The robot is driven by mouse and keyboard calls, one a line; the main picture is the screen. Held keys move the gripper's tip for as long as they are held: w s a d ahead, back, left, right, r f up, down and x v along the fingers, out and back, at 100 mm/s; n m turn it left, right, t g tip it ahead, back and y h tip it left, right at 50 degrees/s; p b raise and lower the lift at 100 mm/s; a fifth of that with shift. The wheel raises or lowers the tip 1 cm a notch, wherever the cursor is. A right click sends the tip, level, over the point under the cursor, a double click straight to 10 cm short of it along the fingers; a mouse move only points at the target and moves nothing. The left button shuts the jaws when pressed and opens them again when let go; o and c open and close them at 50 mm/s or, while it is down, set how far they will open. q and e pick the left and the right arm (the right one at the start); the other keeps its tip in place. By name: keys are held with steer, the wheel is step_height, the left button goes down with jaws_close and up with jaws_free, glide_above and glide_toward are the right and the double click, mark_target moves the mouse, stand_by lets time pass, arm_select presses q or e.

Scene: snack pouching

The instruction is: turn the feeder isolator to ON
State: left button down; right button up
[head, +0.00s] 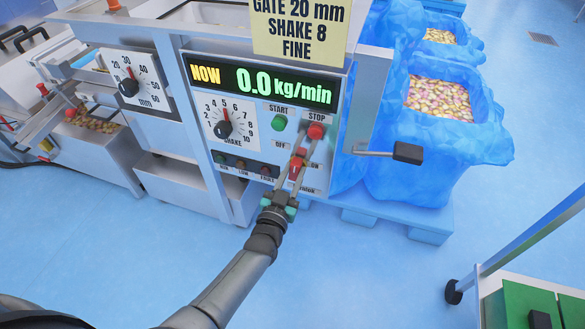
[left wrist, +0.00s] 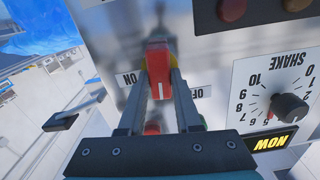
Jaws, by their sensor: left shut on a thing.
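The feeder isolator (head: 295,168) is a red handle low on the machine's front panel, below the red STOP button (head: 316,131). In the left wrist view the isolator (left wrist: 160,82) shows a yellow part behind the red handle and a white line running up and down the picture. The ON label (left wrist: 129,79) is at its left there, and the partly hidden OFF label (left wrist: 201,92) at its right. My left gripper (head: 297,159) reaches up from below, its two fingers shut on the handle's sides. My right gripper is not in view.
The green START button (head: 279,122) and SHAKE dial (head: 223,129) are left of the isolator. A row of lamps (head: 241,163) sits below the dial. A black-ended crank (head: 407,152) juts out at right, near blue-lined bins (head: 440,150). Blue floor below is open.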

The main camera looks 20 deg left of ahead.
arm_select(q)
steer(key=m, duration=0.3)
steer(key=shift+d+p, duration=0.1)
steer(key=shift+p, duration=0.3)
steer(key=shift+m, duration=0.8)
steer(key=m, duration=0.3)
steer(key=shift+d+f+p, duration=0.1)
steer(key=shift+f+p, duration=0.05)
steer(key=shift+p, duration=0.15)
steer(key=shift+m, duration=1.1)
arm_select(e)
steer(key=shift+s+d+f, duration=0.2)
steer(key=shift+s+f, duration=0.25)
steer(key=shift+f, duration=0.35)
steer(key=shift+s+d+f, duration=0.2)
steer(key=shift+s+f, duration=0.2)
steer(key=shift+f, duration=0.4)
arm_select(q)
steer(key=c, duration=0.6)
jaws_free()
steer(key=shift+s, duration=0.1)
